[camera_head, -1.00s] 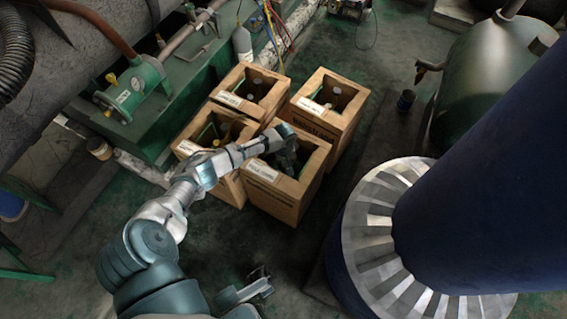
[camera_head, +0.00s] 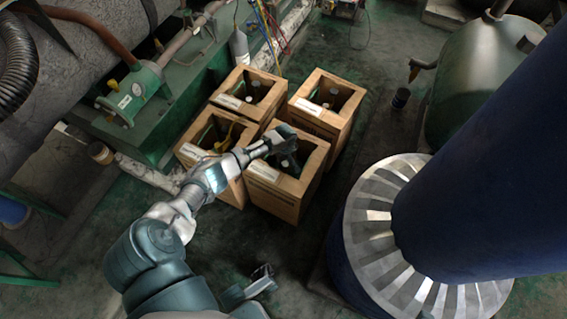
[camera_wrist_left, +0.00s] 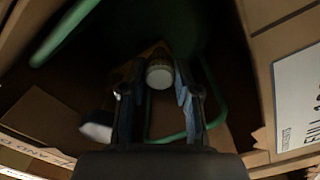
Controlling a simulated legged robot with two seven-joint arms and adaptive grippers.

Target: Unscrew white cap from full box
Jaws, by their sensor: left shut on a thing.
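The full box (camera_head: 278,200) is the front-right open wooden box of the cluster, and its white label (camera_head: 263,171) reads FULL in the left wrist view (camera_wrist_left: 302,100). My left gripper (camera_head: 291,163) reaches down into this box. In the left wrist view its two fingers (camera_wrist_left: 160,88) are shut on the pale round white cap (camera_wrist_left: 160,74). The cap's lower part and what lies under it are dark. A part of what looks like my right gripper (camera_head: 262,276) shows low in the head view, away from the boxes; its fingers are unclear.
Other open boxes stand close by: front left (camera_head: 230,188), back left (camera_head: 237,108) and back right (camera_head: 325,122). Green tubing (camera_wrist_left: 62,35) and a small white object (camera_wrist_left: 97,131) lie inside the full box. A large blue column (camera_head: 480,170) stands at the right.

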